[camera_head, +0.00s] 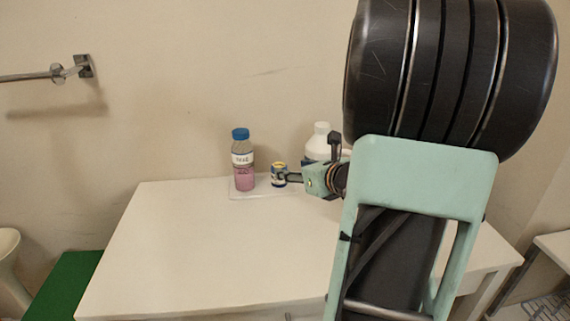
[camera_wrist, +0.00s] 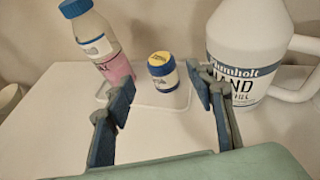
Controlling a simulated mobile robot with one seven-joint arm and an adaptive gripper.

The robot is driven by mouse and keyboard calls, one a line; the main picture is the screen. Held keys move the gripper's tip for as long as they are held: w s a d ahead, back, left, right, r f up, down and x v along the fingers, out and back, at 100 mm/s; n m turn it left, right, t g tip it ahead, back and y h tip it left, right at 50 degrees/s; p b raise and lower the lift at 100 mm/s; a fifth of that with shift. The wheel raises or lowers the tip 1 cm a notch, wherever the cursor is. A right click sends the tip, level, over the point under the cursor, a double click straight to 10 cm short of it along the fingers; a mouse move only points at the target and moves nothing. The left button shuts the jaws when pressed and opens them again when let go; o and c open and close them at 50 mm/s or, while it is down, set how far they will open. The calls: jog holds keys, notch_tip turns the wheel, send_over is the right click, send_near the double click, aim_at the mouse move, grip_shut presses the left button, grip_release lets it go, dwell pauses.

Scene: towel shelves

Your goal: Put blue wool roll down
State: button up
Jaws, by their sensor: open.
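The only small roll-like thing in view is a short blue-and-white cylinder (camera_head: 279,175) with a yellowish top; I cannot tell if it is wool. It stands upright on a thin white tray (camera_head: 242,196) at the back of the white table. It also shows in the wrist view (camera_wrist: 162,75). My gripper (camera_wrist: 163,94) is open, with dark blue finger pads spread to either side. The cylinder appears between and just beyond the fingertips, with visible gaps on both sides. In the head view my gripper (camera_head: 289,179) is just right of it, and my arm hides the table's right part.
A blue-capped bottle with pink liquid (camera_head: 243,163) stands left of the cylinder. A large white handled jug (camera_wrist: 245,45) stands close on the right. The wall is right behind. The table's front and left (camera_head: 190,255) are clear. A metal rail (camera_head: 45,75) is on the left wall.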

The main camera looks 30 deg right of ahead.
jog(key=shift+v, duration=1.45)
